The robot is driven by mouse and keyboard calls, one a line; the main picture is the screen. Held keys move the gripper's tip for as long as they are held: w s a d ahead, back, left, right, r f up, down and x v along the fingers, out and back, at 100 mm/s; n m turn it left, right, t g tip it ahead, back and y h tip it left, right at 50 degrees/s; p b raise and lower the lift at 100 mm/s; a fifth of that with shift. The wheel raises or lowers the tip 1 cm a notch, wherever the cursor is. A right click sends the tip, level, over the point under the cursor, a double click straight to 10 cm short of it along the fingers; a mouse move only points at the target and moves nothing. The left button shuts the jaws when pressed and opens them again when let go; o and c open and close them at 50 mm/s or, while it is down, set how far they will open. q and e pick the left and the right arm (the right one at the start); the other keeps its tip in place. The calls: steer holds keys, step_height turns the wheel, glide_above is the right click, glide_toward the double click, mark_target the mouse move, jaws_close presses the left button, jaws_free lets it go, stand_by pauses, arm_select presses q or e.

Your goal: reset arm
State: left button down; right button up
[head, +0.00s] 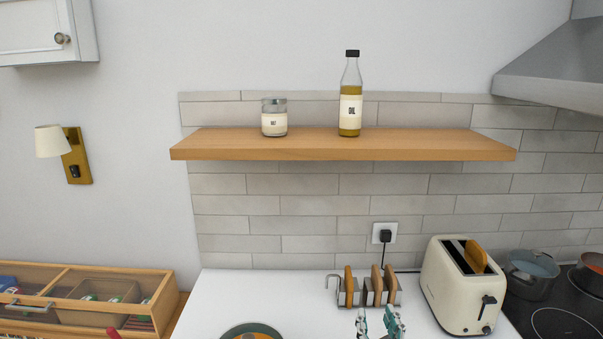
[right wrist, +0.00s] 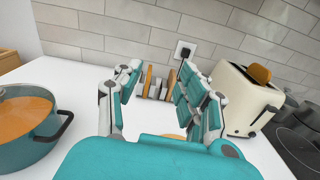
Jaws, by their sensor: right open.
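My right gripper (head: 378,322) shows at the bottom edge of the head view, in front of the toast rack (head: 367,292). In the right wrist view my right gripper (right wrist: 157,90) has its two teal and white fingers spread apart with nothing held between them. The toast rack (right wrist: 155,88) with slices of bread stands beyond the fingers, partly hidden by them. My left gripper is in neither view.
A cream toaster (head: 463,285) with bread in it stands right of the rack, beside the hob (head: 565,322). A teal pot (right wrist: 25,130) stands on the left of the white counter (head: 290,290). A wooden shelf (head: 340,145) holds a jar (head: 274,120) and an oil bottle (head: 350,100).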

steer(key=s+d+f+m+g+h, duration=0.15)
steer(key=s+f+m+g, duration=0.35)
steer(key=m, duration=0.5)
steer(key=s+d+f+m+g, duration=0.3)
steer(key=s+f+m, duration=0.5)
steer(key=m, duration=0.1)
steer(key=s+d+f+m+g+y, duration=0.1)
steer(key=s+f+m+g, duration=0.2)
steer(key=s+m, duration=0.5)
steer(key=s+f+m+g+y, duration=0.1)
steer(key=s+f+m+g, duration=0.2)
steer(key=s+m, duration=0.5)
step_height(320, 180, down, 29)
steer(key=s+n+g+b, duration=0.1)
steer(key=n+b, duration=0.1)
steer(key=b, duration=0.3)
arm_select(q)
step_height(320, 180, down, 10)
steer(key=b, duration=0.5)
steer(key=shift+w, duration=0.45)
arm_select(e)
steer(key=s+d+f+g, duration=0.1)
steer(key=s+f, duration=0.8)
steer(key=f, duration=0.2)
steer(key=s+d+f, duration=0.2)
steer(key=s+f, duration=0.7)
steer(key=f, duration=0.3)
steer(key=shift+g, duration=0.4)
